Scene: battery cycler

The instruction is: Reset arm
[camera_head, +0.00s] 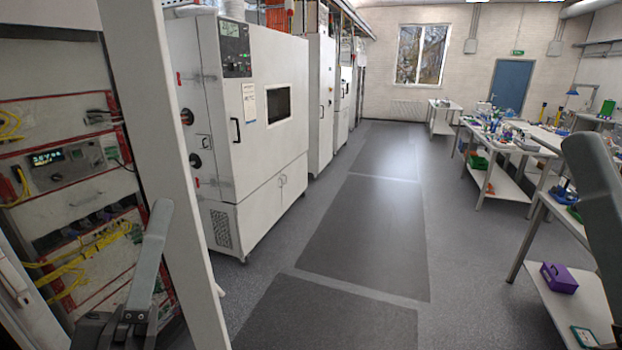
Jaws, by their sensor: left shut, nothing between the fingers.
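My left gripper (158,215) is at the lower left, its grey fingers pointing up from a dark body. It is shut and empty. In the picture it overlaps the front of an equipment rack (70,198) with red-edged panels, yellow cables and a lit display (48,156). I cannot tell whether it touches the rack. A grey link of my right arm comes in at the right edge; the right gripper is not in view.
A white upright post (160,120) stands just right of the rack. White cabinets (262,160) line the left side. Benches (540,153) with small items stand at the right, and a purple box (558,278) lies on a lower shelf. The aisle floor (372,215) is clear.

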